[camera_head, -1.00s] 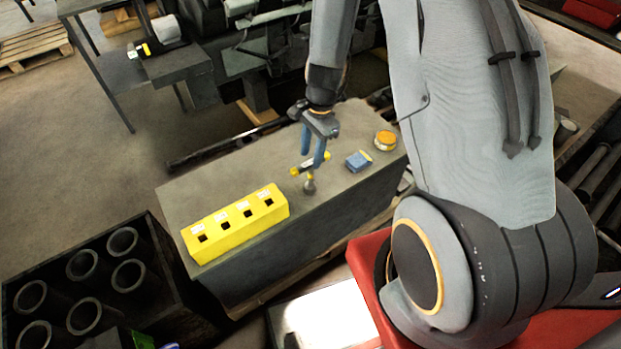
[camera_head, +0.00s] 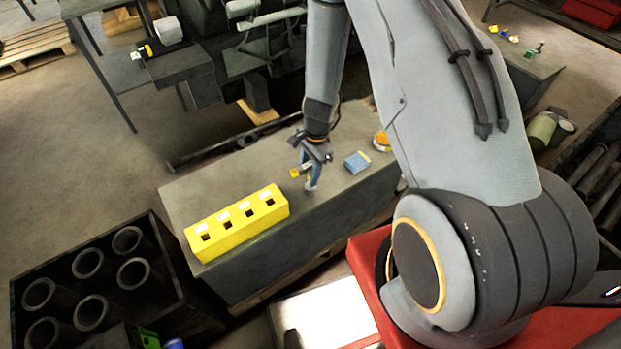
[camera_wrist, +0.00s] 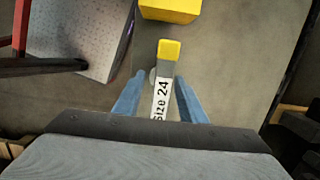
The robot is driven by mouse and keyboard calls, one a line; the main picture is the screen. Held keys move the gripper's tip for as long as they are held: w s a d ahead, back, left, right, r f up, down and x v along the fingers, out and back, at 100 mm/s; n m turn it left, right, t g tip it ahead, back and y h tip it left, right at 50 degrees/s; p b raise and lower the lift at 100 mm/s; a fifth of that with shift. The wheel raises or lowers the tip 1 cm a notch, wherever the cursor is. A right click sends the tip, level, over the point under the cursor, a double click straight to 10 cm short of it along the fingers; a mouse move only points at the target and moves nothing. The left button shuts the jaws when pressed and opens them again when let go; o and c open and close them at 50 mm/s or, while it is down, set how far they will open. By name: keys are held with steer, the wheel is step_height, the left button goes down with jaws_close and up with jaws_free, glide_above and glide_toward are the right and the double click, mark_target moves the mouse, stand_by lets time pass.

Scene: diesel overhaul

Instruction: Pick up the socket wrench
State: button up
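The socket wrench (camera_wrist: 161,92) has a grey shaft with a white "Size 24" label and a yellow end. In the head view its yellow end (camera_head: 295,173) shows beside my fingers, over the grey bench top (camera_head: 215,180); the rest is mostly hidden by them. My gripper (camera_wrist: 159,78) has two blue fingers, one on each side of the wrench. In the wrist view a gap shows on the left side of the wrench and a narrower one on the right, so the fingers look open around it. My gripper (camera_head: 308,178) is low over the bench.
A yellow block (camera_head: 238,221) with several square holes lies left of my gripper on the bench. A blue box (camera_head: 357,161) and an orange-topped round item (camera_head: 382,141) are to its right. A dark crate (camera_head: 182,290) of cylinders stands at lower left.

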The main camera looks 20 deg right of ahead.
steer(key=shift+f, duration=0.1)
steer(key=shift+c, duration=0.3)
jaws_close()
steer(key=shift+r+b, duration=1.1)
steer(key=shift+r, duration=4)
steer(key=c, duration=0.7)
jaws_free()
jaws_close()
